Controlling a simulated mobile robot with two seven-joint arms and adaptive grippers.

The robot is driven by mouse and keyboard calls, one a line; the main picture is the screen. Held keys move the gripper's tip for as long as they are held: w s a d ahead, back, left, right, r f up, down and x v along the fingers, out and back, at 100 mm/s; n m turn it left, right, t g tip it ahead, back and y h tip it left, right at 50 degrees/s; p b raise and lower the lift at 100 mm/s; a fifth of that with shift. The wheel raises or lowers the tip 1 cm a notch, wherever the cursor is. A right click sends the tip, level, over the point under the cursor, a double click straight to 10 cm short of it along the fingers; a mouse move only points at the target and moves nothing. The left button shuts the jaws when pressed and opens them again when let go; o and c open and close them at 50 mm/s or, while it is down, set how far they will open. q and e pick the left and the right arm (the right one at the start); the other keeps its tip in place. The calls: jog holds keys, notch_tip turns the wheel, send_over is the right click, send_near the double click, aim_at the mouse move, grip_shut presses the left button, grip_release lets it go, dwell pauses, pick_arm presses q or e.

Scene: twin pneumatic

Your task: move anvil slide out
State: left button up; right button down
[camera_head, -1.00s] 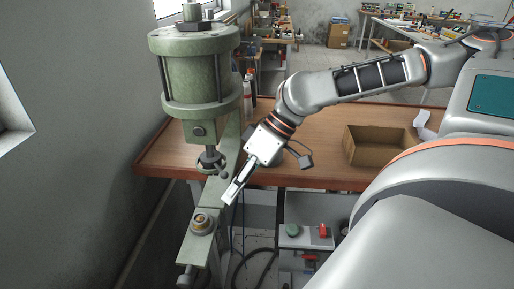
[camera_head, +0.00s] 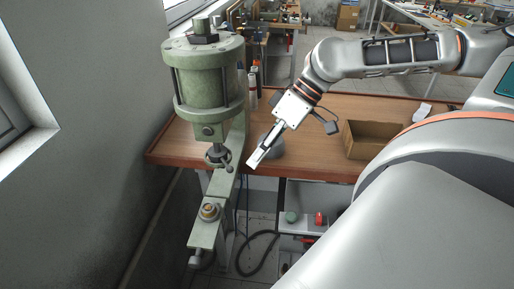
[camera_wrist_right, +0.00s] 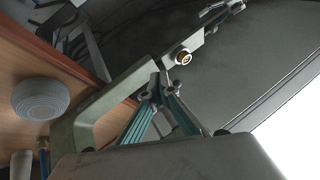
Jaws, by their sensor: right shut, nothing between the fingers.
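The green press (camera_head: 210,85) stands at the left edge of the bench. Its anvil slide (camera_head: 205,235) reaches forward below the ram (camera_head: 218,155), with a round brass-coloured anvil (camera_head: 210,212) on top and a knob (camera_head: 197,260) at its front end. The slide and brass anvil (camera_wrist_right: 182,57) also show in the right wrist view. My right gripper (camera_head: 252,163) is shut and empty, just right of the ram and apart from the anvil. Its fingertips (camera_wrist_right: 158,88) also show in the right wrist view, in front of the press. My left gripper is not in view.
A grey round object (camera_head: 272,146) stands on the wooden bench (camera_head: 315,112) behind my right gripper; an open cardboard box (camera_head: 372,140) is farther right. A control box with green and red buttons (camera_head: 305,225) is below the bench. A wall borders the press on the left.

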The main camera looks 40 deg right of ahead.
jog(key=p, duration=0.3)
send_near(217, 204)
jog(key=f, duration=0.1)
jog(key=w+f, duration=0.1)
jog(key=f, duration=0.1)
jog(key=w+f, duration=0.1)
jog(key=f, duration=0.1)
jog(key=shift+w+a+f, duration=0.1)
jog(key=shift+w+a, duration=0.05)
jog(key=shift+w, duration=0.05)
jog(key=a, duration=0.2)
jog(key=s+a, duration=0.1)
jog(key=shift+r, duration=0.25)
jog(key=shift+s+a, duration=0.15)
jog(key=shift+a, duration=0.05)
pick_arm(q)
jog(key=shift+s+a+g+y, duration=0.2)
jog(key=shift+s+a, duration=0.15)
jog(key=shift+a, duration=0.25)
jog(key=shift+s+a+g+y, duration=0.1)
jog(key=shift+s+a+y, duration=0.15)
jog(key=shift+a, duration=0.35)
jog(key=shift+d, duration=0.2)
